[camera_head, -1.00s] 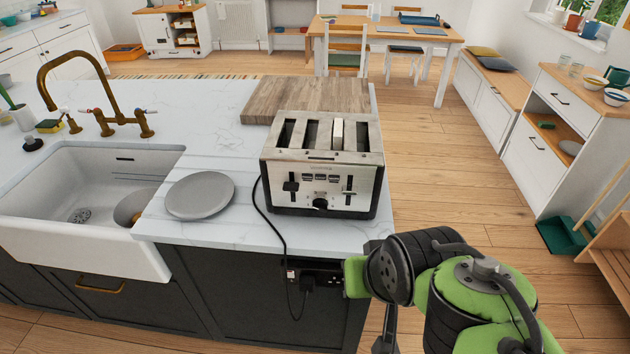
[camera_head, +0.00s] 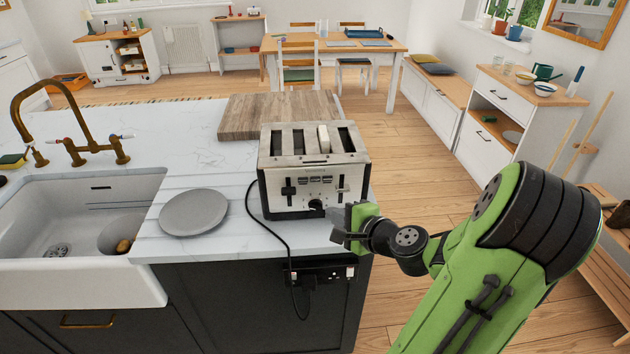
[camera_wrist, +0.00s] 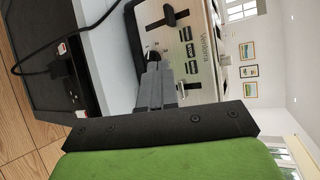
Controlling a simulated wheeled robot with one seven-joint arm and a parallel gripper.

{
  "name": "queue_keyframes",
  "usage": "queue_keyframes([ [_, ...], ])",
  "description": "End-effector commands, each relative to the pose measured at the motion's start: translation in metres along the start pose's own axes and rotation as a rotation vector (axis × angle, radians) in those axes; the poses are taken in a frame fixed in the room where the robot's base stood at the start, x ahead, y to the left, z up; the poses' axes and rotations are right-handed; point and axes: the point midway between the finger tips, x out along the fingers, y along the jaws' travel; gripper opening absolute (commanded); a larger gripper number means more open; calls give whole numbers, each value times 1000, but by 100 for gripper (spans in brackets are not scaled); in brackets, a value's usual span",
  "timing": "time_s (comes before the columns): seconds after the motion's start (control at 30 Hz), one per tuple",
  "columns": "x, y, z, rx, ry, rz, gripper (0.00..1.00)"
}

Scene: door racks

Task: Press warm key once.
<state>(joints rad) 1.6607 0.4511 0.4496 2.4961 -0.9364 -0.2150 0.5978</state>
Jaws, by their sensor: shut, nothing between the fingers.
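The silver toaster (camera_head: 352,183) stands on the white counter near its front right corner, its front facing me. A row of small dark keys (camera_head: 314,180) sits on its front between two levers, above a black dial (camera_head: 316,204). In the wrist view the keys (camera_wrist: 189,50) appear turned sideways. Their labels are too small to read, so I cannot tell which is the warm key. My gripper (camera_head: 338,225) is shut and empty, in front of the toaster's lower right front. In the wrist view its fingertips (camera_wrist: 155,68) point at the toaster front, close to the dial; contact cannot be told.
A grey plate (camera_head: 194,212) lies left of the toaster, beside the sink (camera_head: 140,205). A wooden board (camera_head: 240,118) lies behind it. The toaster's black cord (camera_head: 262,232) hangs over the counter edge to a socket (camera_head: 335,274). A pale slice shows in one slot.

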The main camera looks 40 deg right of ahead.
Motion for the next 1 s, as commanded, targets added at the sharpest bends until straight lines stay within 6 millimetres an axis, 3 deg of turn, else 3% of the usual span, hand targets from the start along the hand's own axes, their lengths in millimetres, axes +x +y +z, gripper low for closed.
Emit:
queue_keyframes([
  [0.27, 4, -2, -2, -6, -3, 4, 0],
  [0.7, 54, -30, -27, -7, -4, 4, 0],
  [1.0, 71, -37, -37, -7, -1, 5, 0],
])
